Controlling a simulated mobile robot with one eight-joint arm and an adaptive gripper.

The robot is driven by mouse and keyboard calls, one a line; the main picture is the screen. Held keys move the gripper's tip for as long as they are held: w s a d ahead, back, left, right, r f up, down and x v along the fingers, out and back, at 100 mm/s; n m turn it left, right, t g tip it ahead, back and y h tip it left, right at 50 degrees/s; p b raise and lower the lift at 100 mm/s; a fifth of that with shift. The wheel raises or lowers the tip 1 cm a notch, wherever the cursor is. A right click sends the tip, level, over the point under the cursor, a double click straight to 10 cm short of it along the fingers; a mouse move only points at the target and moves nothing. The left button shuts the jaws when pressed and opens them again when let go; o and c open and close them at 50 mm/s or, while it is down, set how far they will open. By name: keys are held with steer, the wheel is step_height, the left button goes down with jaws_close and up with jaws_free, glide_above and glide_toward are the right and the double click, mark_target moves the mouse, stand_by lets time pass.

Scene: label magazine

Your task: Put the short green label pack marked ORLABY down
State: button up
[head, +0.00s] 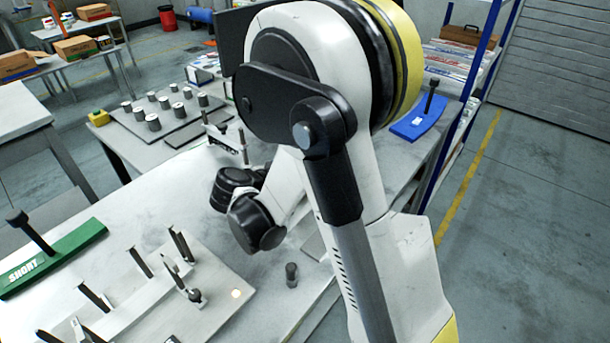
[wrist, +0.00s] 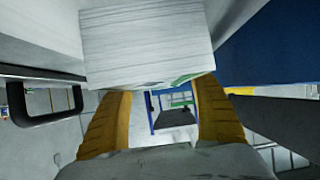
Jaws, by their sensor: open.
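A white stack of thin sheets (wrist: 148,45) fills the upper middle of the wrist view, with a little green print at its lower right edge. No name can be read on it, so I cannot tell whether it is the ORLABY pack. My gripper (wrist: 161,92) is open. Its two yellow fingers stand apart, with their tips at the stack's lower edge. Whether they touch the stack is unclear. In the head view my arm hides the gripper and the stack. A green block marked SHORT (head: 62,254) with a black handle lies at the left of the table.
The pale table (head: 130,225) holds a white plate with several upright posts (head: 225,285). A dark tray with several grey cylinders (head: 152,122) stands behind. A blue block with a black handle (head: 418,122) lies at the right, beside a blue-framed shelf (head: 478,85).

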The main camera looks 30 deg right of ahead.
steer(key=p+v, duration=0.3)
steer(key=v, duration=0.8)
steer(key=shift+s+r+n, duration=0.1)
steer(key=shift+s+n, duration=0.05)
steer(key=shift+n, duration=0.15)
steer(key=s+a+r+n+t+y, duration=0.1)
steer(key=s+a+r+n+y, duration=0.1)
steer(key=s+n+y, duration=0.3)
steer(key=s+a+r+n+t+y, duration=0.2)
steer(key=s+a+r+n+y, duration=0.1)
steer(key=s+n+y, duration=0.3)
steer(key=shift+s+a+r+n, duration=0.35)
steer(key=shift+s+r+n, duration=0.45)
steer(key=shift+s+n, duration=0.55)
steer(key=shift+s, duration=0.15)
